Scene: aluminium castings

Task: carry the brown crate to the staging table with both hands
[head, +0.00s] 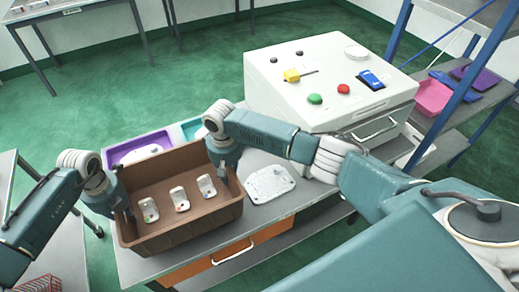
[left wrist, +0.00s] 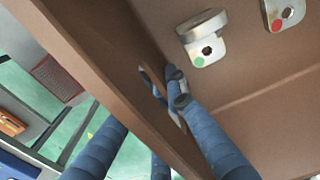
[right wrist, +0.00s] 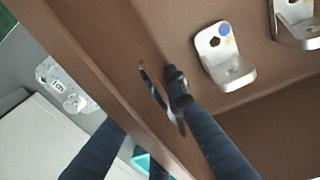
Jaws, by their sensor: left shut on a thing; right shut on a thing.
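The brown crate (head: 182,233) stands on the grey workbench, with three light metal castings (head: 179,198) in a row on its floor. They carry coloured dots; a green-dotted one (left wrist: 202,40) shows in the left wrist view and a blue-dotted one (right wrist: 224,58) in the right wrist view. My left gripper (head: 124,208) is shut on the crate's left wall, with fingers on both sides of it at a slot. My right gripper (head: 228,172) is shut on the crate's right wall in the same way. Which table is the staging table, I cannot tell.
A purple tray (head: 118,154) and a teal tray (head: 187,131) sit behind the crate. A white machine (head: 330,85) with buttons stands behind right. A blue-posted shelf (head: 402,25) is at right. Green floor is open beyond.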

